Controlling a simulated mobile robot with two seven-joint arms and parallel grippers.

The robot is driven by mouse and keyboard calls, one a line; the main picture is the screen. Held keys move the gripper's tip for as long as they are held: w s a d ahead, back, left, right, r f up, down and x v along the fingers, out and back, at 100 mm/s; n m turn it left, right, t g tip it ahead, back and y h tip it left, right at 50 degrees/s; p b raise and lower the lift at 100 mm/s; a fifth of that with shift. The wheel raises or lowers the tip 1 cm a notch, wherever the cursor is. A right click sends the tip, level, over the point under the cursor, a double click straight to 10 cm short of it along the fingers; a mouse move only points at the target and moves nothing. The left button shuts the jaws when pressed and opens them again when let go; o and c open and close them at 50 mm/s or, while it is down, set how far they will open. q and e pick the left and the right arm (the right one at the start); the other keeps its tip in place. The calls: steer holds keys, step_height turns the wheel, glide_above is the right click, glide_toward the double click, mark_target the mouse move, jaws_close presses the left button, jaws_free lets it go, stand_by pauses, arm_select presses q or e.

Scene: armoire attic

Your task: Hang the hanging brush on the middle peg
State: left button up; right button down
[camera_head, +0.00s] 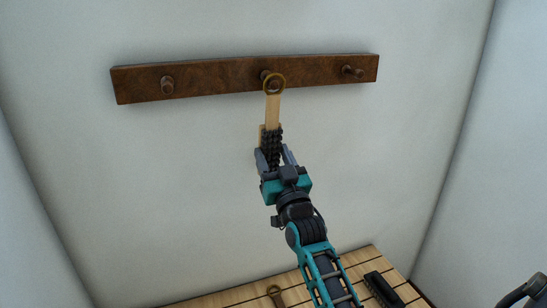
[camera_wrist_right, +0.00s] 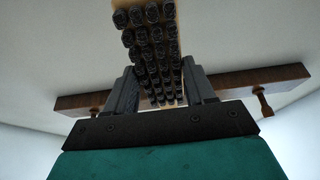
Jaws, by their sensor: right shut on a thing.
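The hanging brush (camera_head: 272,112) has a pale wooden handle, dark bristles and a brass ring at its top end. It is upright, ring up, in front of the wall. My right gripper (camera_head: 272,160) is shut on its bristle end; the wrist view shows the dark bristles (camera_wrist_right: 152,50) between the two fingers. The ring overlaps the middle peg (camera_head: 268,75) in the head view, with the peg tip seen inside or just behind it. I cannot tell whether the ring is around the peg or only in front of it.
The brown peg rail (camera_head: 220,76) also bears a left peg (camera_head: 167,85) and a right peg (camera_head: 352,71). Below, a slatted wooden surface (camera_head: 235,300) holds a wooden-handled item (camera_head: 275,294) and a dark brush (camera_head: 383,290). Side walls close in left and right.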

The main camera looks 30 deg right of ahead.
steer(key=shift+c, duration=1.5)
jaws_free()
arm_select(q)
steer(key=shift+r+p, duration=0.3)
steer(key=shift+p, duration=0.05)
arm_select(e)
steer(key=v, duration=1.3)
arm_select(q)
steer(key=s+a+r+y+p, duration=0.1)
steer(key=a+r+p, duration=0.2)
steer(key=p, duration=0.7)
step_height(320, 180, up, 3)
steer(key=shift+s+f, duration=0.1)
steer(key=shift+s, duration=0.2)
arm_select(e)
steer(key=s+a+f+n+g+y, duration=0.5)
steer(key=s+a+f+g, duration=0.6)
steer(key=f, duration=0.5)
steer(key=s+a+y, duration=0.2)
steer(key=a, duration=0.1)
steer(key=shift+s+f, duration=0.15)
steer(key=shift+f, duration=0.15)
